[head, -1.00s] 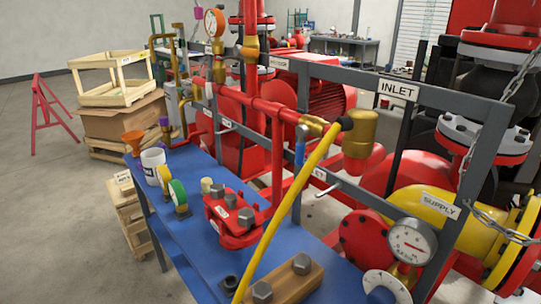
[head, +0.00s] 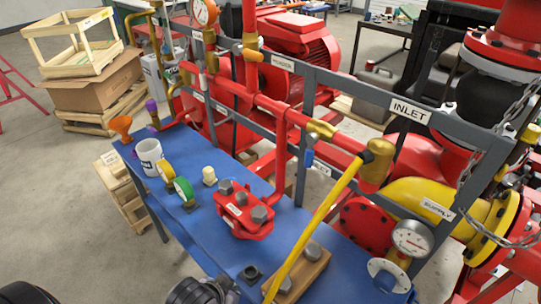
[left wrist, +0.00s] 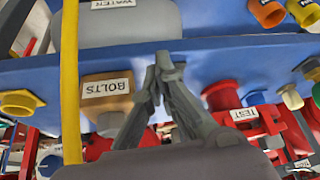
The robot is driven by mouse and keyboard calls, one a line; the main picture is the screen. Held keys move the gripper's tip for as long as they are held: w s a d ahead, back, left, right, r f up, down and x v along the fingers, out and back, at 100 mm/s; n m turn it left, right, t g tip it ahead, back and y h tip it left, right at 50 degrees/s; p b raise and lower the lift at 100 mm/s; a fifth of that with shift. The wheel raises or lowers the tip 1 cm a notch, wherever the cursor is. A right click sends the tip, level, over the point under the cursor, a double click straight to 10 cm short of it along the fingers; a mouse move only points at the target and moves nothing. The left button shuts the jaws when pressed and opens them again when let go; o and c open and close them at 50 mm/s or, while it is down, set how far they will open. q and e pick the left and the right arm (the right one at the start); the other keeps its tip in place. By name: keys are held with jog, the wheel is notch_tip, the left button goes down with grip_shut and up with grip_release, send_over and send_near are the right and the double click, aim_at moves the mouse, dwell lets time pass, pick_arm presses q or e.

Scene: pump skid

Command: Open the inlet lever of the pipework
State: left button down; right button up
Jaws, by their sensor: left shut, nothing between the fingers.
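My right gripper is not in view.
A red bolted flange (head: 243,214) and a wooden bolt block (head: 305,272) stand on the blue bench (head: 215,250). The BOLTS block (left wrist: 106,95) shows beside my fingers. A grey frame (head: 350,92) surrounds the pipes.

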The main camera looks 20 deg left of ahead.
pick_arm(q)
jog(key=w+d+r+m+t+h, duration=0.1)
jog(key=w+r+t+h, duration=0.2)
jog(key=w+r+t, duration=0.6)
jog(key=w+r+m+t+h, duration=0.2)
jog(key=w+r+h, duration=0.2)
jog(key=w+r, duration=0.95)
jog(key=w+d+b, duration=0.3)
jog(key=w+d, duration=0.3)
jog(key=shift+w+d+b, duration=0.35)
jog(key=shift+d, duration=0.05)
jog(key=shift+s+d, duration=0.35)
jog(key=shift+d, duration=0.45)
jog(key=shift+s+d+r+p, duration=0.5)
jog(key=shift+d+r+p, duration=0.3)
jog(key=shift+d, duration=0.45)
jog(key=p, duration=0.2)
send_near(311, 162)
jog(key=shift+s+d+r, duration=0.1)
jog(key=shift+d+r, duration=0.15)
jog(key=shift+d, duration=0.45)
jog(key=shift+s+d+r, duration=0.1)
jog(key=shift+d+r, duration=0.15)
jog(key=shift+d, duration=0.45)
jog(key=shift+s+d+r, duration=0.1)
jog(key=shift+d+r, duration=0.15)
jog(key=shift+d, duration=0.4)
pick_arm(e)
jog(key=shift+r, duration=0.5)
